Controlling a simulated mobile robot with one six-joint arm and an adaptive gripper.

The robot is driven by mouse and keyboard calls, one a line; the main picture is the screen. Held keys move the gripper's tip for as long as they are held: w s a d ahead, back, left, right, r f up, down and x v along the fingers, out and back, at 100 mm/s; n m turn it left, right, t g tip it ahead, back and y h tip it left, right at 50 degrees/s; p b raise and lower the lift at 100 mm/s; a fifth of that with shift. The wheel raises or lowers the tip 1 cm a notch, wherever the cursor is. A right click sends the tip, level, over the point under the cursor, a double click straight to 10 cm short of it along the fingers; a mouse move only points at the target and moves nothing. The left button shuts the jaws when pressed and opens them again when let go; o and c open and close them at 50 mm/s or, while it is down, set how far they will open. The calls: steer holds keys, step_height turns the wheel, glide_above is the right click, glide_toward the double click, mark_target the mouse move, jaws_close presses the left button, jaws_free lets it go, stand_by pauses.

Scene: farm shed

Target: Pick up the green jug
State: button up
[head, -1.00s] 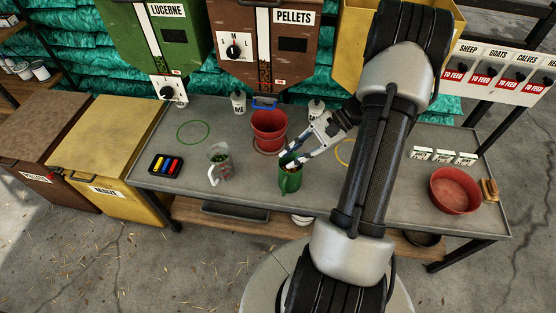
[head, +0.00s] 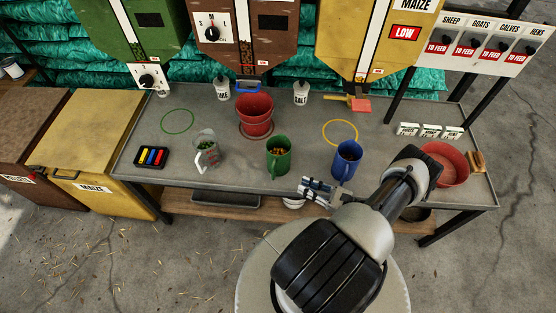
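The green jug (head: 278,160) stands upright on the grey table, near its front edge, in the head view. It holds brownish feed, and its handle faces the front. My gripper (head: 308,189) is at the front edge of the table, to the right of the jug and nearer me, apart from it. Nothing shows held in it. Its fingers are seen at a slant and small, so their opening is unclear.
A blue jug (head: 346,162) stands right of the green one, just beyond my gripper. A clear measuring jug (head: 207,155) stands to the left. Red buckets (head: 255,128) stand behind. A red bowl (head: 445,176) is at the right. Dispensers (head: 238,35) hang behind the table.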

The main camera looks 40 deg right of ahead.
mark_target(273, 178)
steer(key=b+x, duration=0.1)
steer(key=x, duration=1.3)
steer(key=shift+c, duration=0.4)
jaws_close()
